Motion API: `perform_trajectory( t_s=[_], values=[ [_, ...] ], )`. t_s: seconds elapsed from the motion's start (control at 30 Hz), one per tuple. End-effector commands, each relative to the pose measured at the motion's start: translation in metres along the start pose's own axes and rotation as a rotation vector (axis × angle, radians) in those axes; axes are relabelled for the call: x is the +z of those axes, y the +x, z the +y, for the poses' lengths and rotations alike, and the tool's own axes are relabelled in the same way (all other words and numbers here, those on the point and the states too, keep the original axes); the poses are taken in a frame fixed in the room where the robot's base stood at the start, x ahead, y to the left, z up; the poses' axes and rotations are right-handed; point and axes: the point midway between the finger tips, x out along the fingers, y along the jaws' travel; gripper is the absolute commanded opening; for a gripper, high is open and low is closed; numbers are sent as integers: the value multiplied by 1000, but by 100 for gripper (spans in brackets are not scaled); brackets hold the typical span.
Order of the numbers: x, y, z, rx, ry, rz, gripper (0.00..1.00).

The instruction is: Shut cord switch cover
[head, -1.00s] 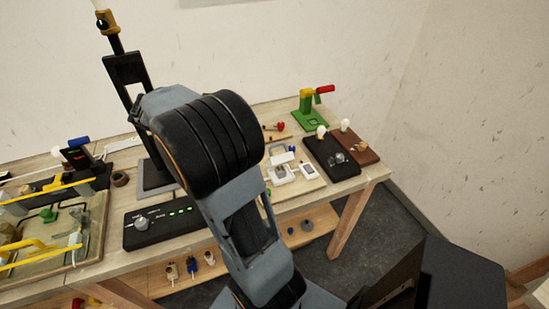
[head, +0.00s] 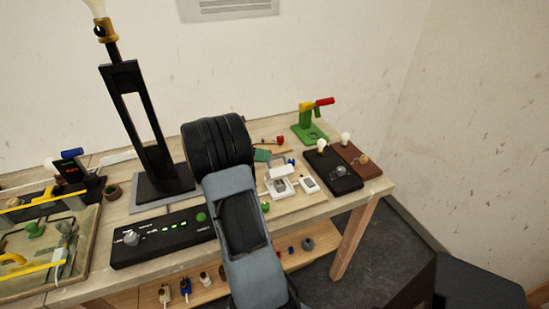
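The cord switch appears to be the small white housing (head: 280,186) on a pale wooden board, right of my arm on the bench. A raised white part behind its body looks like an open cover, but it is too small to be sure. A separate white piece with a grey middle (head: 309,185) lies just right of it. My gripper is not visible; my arm's dark joint and grey link stand left of the switch and hide part of the bench.
A black lamp stand (head: 152,135) rises left of my arm, behind a black control box (head: 165,238). A black bulb board (head: 333,172) and a green clamp stand (head: 309,124) are at the right. A cluttered tray (head: 45,285) is at far left. Small parts sit on the lower shelf.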

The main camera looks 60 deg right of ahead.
Motion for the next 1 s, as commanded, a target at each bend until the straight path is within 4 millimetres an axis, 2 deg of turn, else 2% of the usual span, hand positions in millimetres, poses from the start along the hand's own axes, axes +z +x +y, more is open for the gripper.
perform_trajectory(
  t_s=[0.1,0.3,0.73,1.0],
  values=[
    [0,18,-1,-2,-1,2,38],
    [0,36,0,0,1,1,38],
    [0,42,0,2,0,0,38],
    [0,42,0,2,1,0,13]
  ],
)
